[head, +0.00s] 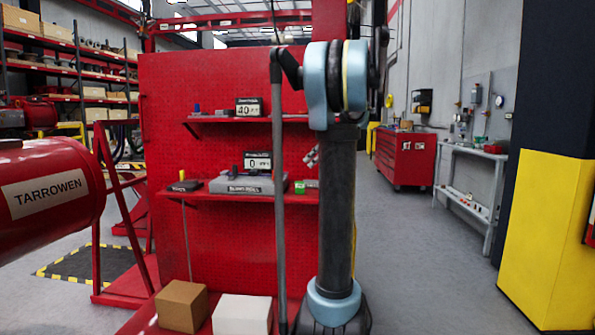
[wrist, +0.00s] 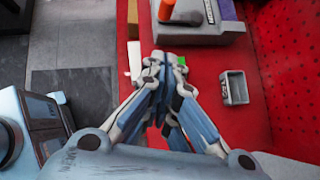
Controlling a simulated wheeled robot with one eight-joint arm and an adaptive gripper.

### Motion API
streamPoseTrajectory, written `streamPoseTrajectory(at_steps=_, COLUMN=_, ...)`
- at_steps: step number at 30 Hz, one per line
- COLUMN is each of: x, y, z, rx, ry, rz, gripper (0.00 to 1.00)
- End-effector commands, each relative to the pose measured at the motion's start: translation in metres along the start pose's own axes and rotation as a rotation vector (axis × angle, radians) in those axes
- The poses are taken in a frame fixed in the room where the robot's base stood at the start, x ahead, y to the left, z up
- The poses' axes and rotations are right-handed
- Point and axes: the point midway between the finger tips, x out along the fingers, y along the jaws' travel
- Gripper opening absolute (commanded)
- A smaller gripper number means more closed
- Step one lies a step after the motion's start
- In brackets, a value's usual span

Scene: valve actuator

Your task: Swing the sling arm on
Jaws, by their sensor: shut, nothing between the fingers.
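My gripper (wrist: 168,62) is shut and empty in the wrist view, above a red shelf surface. A grey device (wrist: 205,28) with a dark lever-like part (wrist: 167,10) and an orange part (wrist: 227,9) lies just beyond the fingertips. I cannot tell for sure which part is the sling arm. In the head view a grey labelled device (head: 240,185) sits on the lower red shelf, with a display reading 0 above it. A small green thing (wrist: 181,61) shows beside the fingertips, partly hidden by them. In the head view my arm hides most of the gripper.
A small open grey box (wrist: 234,88) stands right of the fingers, near the red perforated panel (wrist: 290,50). An upper shelf (head: 230,118) holds a second display. Brown (head: 182,306) and white (head: 242,314) boxes sit low in front. Open floor (head: 420,240) lies to the right.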

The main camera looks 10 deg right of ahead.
Motion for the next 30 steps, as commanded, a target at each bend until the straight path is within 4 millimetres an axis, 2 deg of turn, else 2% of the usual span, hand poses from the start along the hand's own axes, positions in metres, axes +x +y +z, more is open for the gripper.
streamPoseTrajectory(at_steps=17, x=0.096, y=0.001, z=0.000, rx=-0.004, ry=0.000, rz=0.001, gripper=0.00)
streamPoseTrajectory(at_steps=24, x=0.116, y=0.001, z=0.022, rx=-0.003, ry=0.000, rz=0.002, gripper=0.00)
streamPoseTrajectory(at_steps=30, x=0.121, y=0.001, z=0.028, rx=-0.002, ry=0.000, rz=0.000, gripper=0.00)
